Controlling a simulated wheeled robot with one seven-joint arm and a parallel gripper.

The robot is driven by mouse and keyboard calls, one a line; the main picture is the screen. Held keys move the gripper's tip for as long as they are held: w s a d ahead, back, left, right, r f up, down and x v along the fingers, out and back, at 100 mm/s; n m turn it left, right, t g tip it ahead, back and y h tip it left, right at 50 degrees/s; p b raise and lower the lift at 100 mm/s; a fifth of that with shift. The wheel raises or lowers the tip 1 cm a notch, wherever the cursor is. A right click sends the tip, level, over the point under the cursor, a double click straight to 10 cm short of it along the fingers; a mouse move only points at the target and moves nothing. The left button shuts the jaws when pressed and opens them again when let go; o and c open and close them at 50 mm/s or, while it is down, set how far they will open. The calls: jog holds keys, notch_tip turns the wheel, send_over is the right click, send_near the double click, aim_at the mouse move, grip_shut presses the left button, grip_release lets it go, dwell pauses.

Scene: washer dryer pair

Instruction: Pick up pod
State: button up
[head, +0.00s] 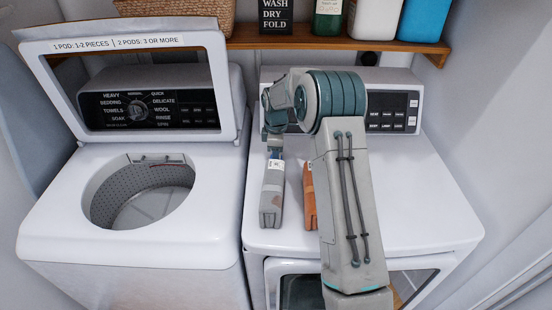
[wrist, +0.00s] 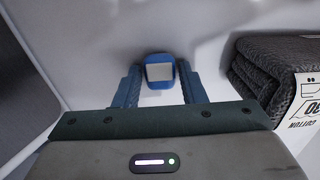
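The pod (wrist: 160,71) is a small blue block with a pale square face. It shows in the wrist view on or just above the white dryer top. I cannot tell how far the fingertips are above the surface. In the head view my gripper (head: 273,143) points down over the left part of the dryer top, behind a grey folded cloth. The pod is not visible in the head view.
A grey folded cloth (head: 271,195) and an orange one (head: 309,197) lie on the dryer (head: 420,215). In the wrist view a dark folded cloth (wrist: 270,72) with a label lies close right of my gripper. The washer (head: 60,220) stands left, lid open. A shelf (head: 300,42) runs behind.

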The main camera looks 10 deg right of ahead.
jog(key=c, duration=0.5)
jog(key=shift+r, duration=0.1)
jog(key=shift+r, duration=0.5)
notch_tip(320, 180, up, 3)
jog(key=shift+f+b, duration=0.15)
jog(key=shift+b, duration=0.6)
jog(key=s+d+r+b, duration=0.2)
jog(key=s+d+r, duration=0.3)
jog(key=d, duration=0.5)
notch_tip(320, 180, up, 2)
jog(key=shift+s+d+r, duration=0.1)
jog(key=shift+s+d, duration=0.05)
jog(key=shift+d, duration=0.05)
